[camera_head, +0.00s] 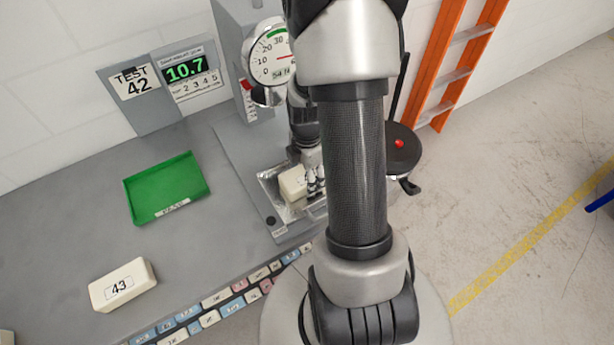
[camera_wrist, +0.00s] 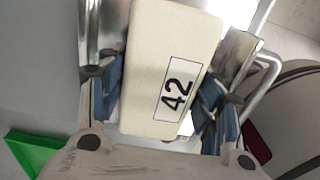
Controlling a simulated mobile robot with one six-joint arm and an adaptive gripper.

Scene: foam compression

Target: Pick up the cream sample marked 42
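The cream sample marked 42 (camera_head: 292,184) lies in a shallow metal tray (camera_head: 268,184) on the test machine's base, below the round dial. My gripper (camera_head: 313,181) is down at the sample's right end in the head view, partly behind my arm. In the wrist view the sample (camera_wrist: 165,65) lies between the two blue-padded fingers of my gripper (camera_wrist: 163,105), its label 42 facing the camera. The pads are close along both long sides. I cannot tell whether they press on it.
A second cream block marked 43 (camera_head: 122,285) lies at the bench's front left. An empty green tray (camera_head: 167,188) is left of the machine and also shows in the wrist view (camera_wrist: 32,155). The dial gauge (camera_head: 269,57) stands close above my gripper. A dark round stool-like object (camera_head: 402,150) is at right.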

